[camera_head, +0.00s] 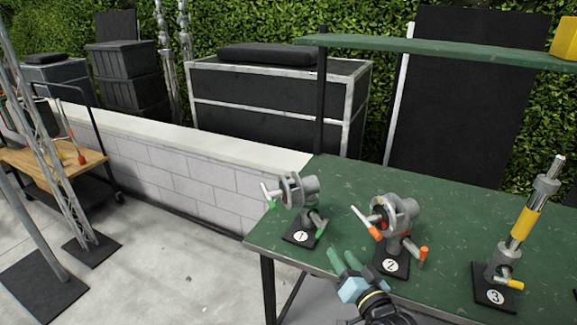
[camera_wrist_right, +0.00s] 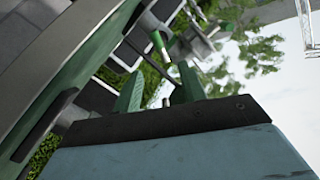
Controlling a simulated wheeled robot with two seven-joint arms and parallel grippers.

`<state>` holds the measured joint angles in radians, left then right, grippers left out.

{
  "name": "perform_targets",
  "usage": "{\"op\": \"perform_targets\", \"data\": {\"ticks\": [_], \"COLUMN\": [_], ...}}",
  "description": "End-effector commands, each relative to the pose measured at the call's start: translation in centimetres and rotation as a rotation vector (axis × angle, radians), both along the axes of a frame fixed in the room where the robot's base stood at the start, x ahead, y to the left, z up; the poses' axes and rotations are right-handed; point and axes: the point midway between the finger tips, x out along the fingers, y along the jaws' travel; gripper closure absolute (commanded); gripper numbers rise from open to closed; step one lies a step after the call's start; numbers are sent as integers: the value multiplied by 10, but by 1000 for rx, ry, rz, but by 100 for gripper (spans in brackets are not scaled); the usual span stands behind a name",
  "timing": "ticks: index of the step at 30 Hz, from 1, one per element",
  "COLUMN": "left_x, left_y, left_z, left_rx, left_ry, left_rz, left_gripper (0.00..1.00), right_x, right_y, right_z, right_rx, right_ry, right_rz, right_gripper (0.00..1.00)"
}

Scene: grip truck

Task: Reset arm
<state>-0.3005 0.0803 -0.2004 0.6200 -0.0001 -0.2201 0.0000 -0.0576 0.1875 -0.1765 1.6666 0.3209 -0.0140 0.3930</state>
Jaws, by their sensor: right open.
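My right gripper (camera_head: 343,260) is at the front edge of the green table, low and just left of the clamp numbered 2. Its green fingers are apart and empty, and they also show in the right wrist view (camera_wrist_right: 160,92). The grey clamp 1 (camera_head: 298,187), with green handle tips, stands on a black base to the upper left of the gripper. The grey clamp 2 (camera_head: 402,213), with orange handle tips, stands just right of the gripper. I cannot tell whether the gripper touches its base. My left gripper is not in view.
The green table (camera_head: 455,225) also bears a tall grey and yellow clamp 3 (camera_head: 525,215) at the right. A green shelf (camera_head: 440,47) spans above it. A low white wall (camera_head: 190,180) and a wooden cart (camera_head: 85,160) are left. Open concrete floor (camera_head: 150,265) lies left of the table.

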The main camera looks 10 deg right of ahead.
Motion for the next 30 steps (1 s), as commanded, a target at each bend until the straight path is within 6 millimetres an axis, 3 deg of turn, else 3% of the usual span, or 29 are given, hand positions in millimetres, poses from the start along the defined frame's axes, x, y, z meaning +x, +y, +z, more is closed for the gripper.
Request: {"op": "perform_targets", "data": {"ticks": [4,7,15,21,30], "left_x": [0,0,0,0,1], "left_y": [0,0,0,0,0], "left_z": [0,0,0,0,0], "left_rx": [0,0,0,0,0], "left_ry": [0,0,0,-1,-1], "left_rz": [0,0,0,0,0], "left_gripper": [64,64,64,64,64], "right_x": [-18,-44,-144,-208,-276], "right_y": [9,17,18,7,-9], "right_z": [-13,-28,-60,-63,-56], "right_rx": [-64,-154,-436,-569,-676], "right_ry": [95,221,614,834,1052], "right_rz": [27,62,169,225,282], "right_gripper": [59,59,59,59,59]}}
